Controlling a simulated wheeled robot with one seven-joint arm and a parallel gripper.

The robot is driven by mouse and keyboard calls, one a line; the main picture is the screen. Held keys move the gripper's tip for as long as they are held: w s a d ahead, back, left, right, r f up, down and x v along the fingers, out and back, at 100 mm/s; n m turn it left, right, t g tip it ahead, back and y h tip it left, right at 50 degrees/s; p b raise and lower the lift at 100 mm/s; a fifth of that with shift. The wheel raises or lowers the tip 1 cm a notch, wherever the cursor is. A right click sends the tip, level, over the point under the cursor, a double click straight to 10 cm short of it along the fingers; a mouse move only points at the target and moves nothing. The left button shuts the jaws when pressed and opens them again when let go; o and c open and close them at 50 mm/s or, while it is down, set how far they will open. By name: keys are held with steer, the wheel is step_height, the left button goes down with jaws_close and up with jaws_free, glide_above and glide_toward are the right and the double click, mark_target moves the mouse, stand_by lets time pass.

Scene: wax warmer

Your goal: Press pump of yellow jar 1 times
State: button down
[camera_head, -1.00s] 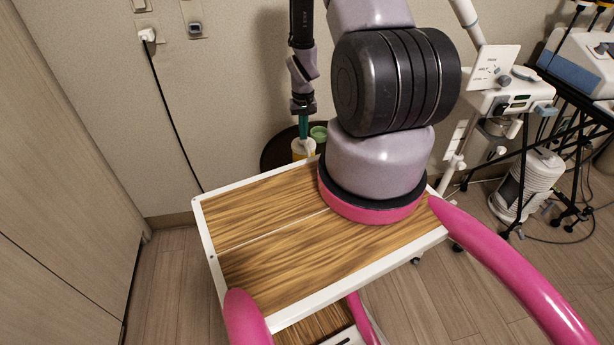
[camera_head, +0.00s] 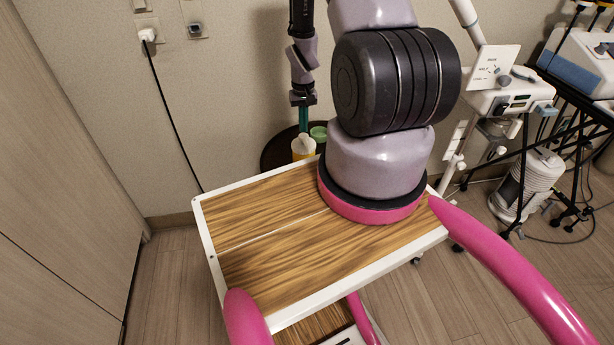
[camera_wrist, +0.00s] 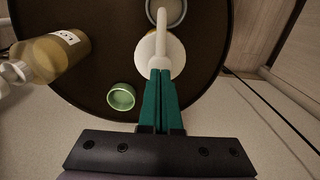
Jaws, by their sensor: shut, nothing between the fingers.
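The pale yellow jar (camera_head: 303,149) with its white top stands on the dark round table behind the wooden cart. In the wrist view its white pump (camera_wrist: 161,28) has a long spout pointing up the picture, above a cream-coloured body (camera_wrist: 175,58). My gripper (camera_wrist: 161,73) has teal fingers that are shut together and empty. The fingertips overlap the near side of the pump head in the wrist view. In the head view my gripper (camera_head: 303,131) points down right above the jar. I cannot tell whether the tips touch the pump.
On the same dark round table (camera_wrist: 70,88) are an amber bottle (camera_wrist: 52,55) with a white label and cap, a small green container (camera_wrist: 121,97) and a grey round container (camera_wrist: 172,10). The wall is close behind.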

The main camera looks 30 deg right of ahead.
stand_by(0.3)
steer(key=shift+r, duration=3)
steer(key=s+a+r+t, duration=0.1)
steer(key=a+r+t, duration=0.15)
steer(key=r, duration=1.15)
steer(key=s+a+r+t, duration=0.1)
steer(key=a+r, duration=0.3)
steer(key=r, duration=1.1)
steer(key=s+a+r+t+y, duration=0.1)
steer(key=s+a+r+t, duration=0.1)
steer(key=s+r, duration=0.6)
steer(key=s+a+r+m+t+y, duration=0.1)
steer(key=s+a+r, duration=0.4)
steer(key=s+r, duration=0.2)
steer(key=s, duration=0.2)
steer(key=shift+s+r+t, duration=0.35)
steer(key=shift+d, duration=0.1)
